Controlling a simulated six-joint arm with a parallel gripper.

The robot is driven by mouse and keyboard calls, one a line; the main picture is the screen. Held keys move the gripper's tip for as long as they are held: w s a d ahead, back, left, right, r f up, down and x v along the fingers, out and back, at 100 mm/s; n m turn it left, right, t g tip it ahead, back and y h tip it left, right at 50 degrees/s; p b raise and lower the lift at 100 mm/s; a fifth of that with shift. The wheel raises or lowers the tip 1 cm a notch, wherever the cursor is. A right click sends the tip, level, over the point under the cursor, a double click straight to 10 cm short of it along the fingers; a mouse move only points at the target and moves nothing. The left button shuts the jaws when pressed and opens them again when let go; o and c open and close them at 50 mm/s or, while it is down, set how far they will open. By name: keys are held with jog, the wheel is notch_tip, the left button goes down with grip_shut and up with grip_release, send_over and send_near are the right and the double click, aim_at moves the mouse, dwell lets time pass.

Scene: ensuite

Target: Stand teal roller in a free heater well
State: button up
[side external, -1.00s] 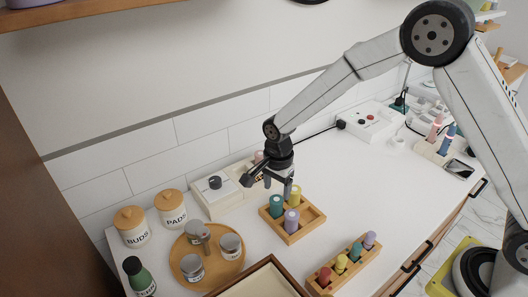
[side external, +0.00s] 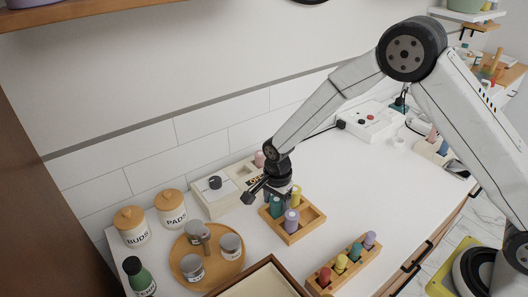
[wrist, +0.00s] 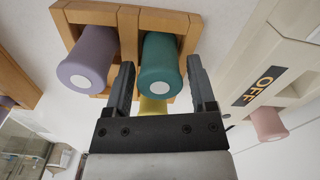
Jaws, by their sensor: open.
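A teal roller (side external: 276,207) stands upright in a wooden divided tray (side external: 313,219), sharing it with a lavender roller (side external: 291,222) and a yellow roller (side external: 296,191). My gripper (wrist: 160,75) is open. In the wrist view its two fingers lie on either side of the teal roller (wrist: 161,68), with a gap to the right finger. The white heater (side external: 213,200) with a dark knob stands behind the tray, against the wall. A pink roller (side external: 259,158) stands at its far end. My gripper hides part of the heater, so its wells cannot be made out clearly.
A narrow wooden rack (side external: 325,287) in front holds several rollers, including another teal one (side external: 356,251). A round wooden tray (side external: 207,278) with jars and two lidded canisters (side external: 172,210) stand left.

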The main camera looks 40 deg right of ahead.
grip_shut()
jog(key=shift+r, duration=0.2)
dwell(0.3)
jog(key=shift+r, duration=0.55)
jog(key=s+r, duration=0.1)
jog(key=r, duration=0.1)
jog(key=s+r, duration=0.2)
jog(key=r, duration=0.1)
jog(key=s+d+r, duration=0.1)
jog(key=s+r, duration=0.1)
jog(key=shift+r, duration=0.35)
jog(key=s+d+r, duration=0.1)
jog(key=s+r, duration=0.3)
jog(key=s, duration=0.4)
jog(key=shift+s+d, duration=0.3)
jog(key=shift+s, duration=0.1)
jog(key=shift+f, duration=0.1)
